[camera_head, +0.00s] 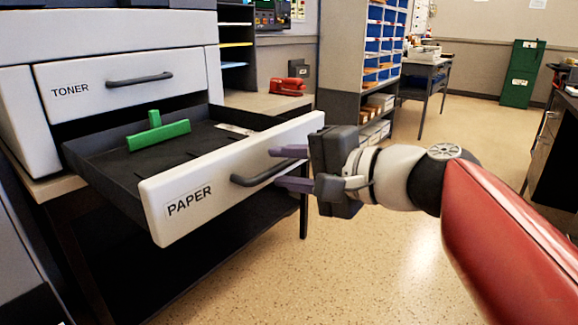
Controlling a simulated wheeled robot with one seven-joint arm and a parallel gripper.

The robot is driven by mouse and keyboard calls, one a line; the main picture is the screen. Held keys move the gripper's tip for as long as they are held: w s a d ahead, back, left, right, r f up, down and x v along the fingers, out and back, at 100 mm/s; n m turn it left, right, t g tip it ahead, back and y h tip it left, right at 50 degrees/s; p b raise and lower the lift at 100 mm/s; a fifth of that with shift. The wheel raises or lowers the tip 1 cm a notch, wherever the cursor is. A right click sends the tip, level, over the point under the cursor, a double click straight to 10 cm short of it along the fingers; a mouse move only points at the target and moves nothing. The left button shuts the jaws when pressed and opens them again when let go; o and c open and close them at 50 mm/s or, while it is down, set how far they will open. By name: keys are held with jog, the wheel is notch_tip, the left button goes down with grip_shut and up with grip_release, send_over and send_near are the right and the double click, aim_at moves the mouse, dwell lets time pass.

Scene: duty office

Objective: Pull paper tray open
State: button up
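The paper tray (160,207) is a white-fronted drawer marked PAPER with a black inside, pulled well out of the printer (110,40). A green T-shaped piece (157,133) sits in it, and a small pale item (235,129) lies near its back right. Its dark bar handle (240,181) is on the front face. My gripper (284,168) is at the right end of the handle, with its two purple-grey fingers apart, one above and one below the handle. I cannot tell whether the fingers touch the handle.
The toner drawer (70,90) above is shut. The printer stands on a desk with a red stapler-like object (287,86) on it. A shelf of blue pigeonholes (350,60) and a green cabinet (522,74) stand farther back. The speckled floor (390,260) ahead is clear.

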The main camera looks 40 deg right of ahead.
jog(key=shift+s+r, duration=0.1)
jog(key=v, duration=0.7)
jog(key=shift+s+p, duration=0.3)
jog(key=shift+p, duration=0.15)
jog(key=shift+d, duration=0.1)
jog(key=w+a+f+n+g+h, duration=0.2)
jog(key=a+f+n+g, duration=0.4)
jog(key=f, duration=0.6)
jog(key=w+a+f+n+g+h, duration=0.2)
jog(key=a+f+n+g+h, duration=0.1)
jog(key=a+f+n, duration=0.65)
notch_tip(320, 180, up, 7)
jog(key=d+m+p, duration=0.1)
jog(key=p, duration=0.8)
jog(key=shift+s+d, duration=0.25)
jog(key=shift+d, duration=0.1)
jog(key=shift+d, duration=0.1)
